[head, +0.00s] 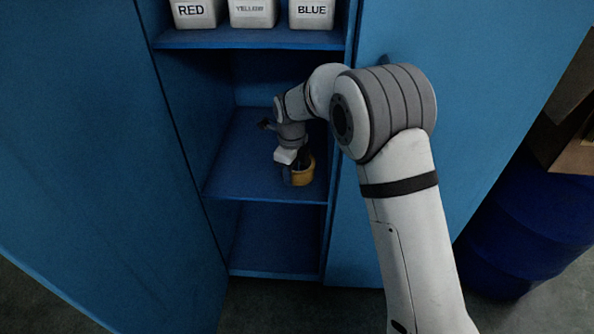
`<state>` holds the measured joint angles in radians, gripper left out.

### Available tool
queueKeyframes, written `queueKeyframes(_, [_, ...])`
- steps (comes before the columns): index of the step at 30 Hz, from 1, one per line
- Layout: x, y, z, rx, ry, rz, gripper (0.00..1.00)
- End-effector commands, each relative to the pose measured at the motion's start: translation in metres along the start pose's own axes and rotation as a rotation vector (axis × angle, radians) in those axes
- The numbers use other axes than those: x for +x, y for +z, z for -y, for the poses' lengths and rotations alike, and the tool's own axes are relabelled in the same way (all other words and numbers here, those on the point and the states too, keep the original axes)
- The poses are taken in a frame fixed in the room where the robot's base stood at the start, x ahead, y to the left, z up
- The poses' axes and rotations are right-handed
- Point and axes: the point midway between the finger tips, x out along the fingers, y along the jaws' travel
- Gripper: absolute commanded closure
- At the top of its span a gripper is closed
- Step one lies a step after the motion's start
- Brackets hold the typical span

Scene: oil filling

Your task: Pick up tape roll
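The tape roll (303,176) is a yellowish ring on the middle shelf (240,176) of a blue cabinet, near the shelf's front right. My gripper (296,166) is at the end of my arm, reaching down from above at the roll's upper left side. The gripper looks dark and small here. Its fingers overlap the roll in the picture. I cannot tell whether they touch it, or whether they are open or shut. My wrist hides part of the shelf behind the roll.
The top shelf (240,39) holds white containers labelled RED (194,12), YELLOW (252,12) and BLUE (312,12). Open blue doors stand left (90,150) and right (450,70). The bottom compartment (275,243) looks empty. A dark blue drum (530,225) and a brown box (578,150) are at right.

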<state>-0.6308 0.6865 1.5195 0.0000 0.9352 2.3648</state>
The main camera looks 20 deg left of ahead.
Motion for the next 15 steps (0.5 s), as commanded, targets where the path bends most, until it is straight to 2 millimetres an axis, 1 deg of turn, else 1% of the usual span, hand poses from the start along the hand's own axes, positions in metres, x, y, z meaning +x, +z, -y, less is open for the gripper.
queueKeyframes(1, [0.0111,-0.0002,-0.0006,-0.001,0.002,-0.002,0.66])
queueKeyframes(3, [0.0155,0.0000,-0.0007,-0.001,0.001,-0.001,0.66])
queueKeyframes(9, [0.0148,0.0005,-0.0007,-0.002,0.000,0.000,0.66])
queueKeyframes(11, [0.0147,0.0005,-0.0008,-0.002,0.000,0.000,0.70])
queueKeyframes(15, [0.0146,0.0007,-0.0009,-0.002,0.000,0.000,0.82])
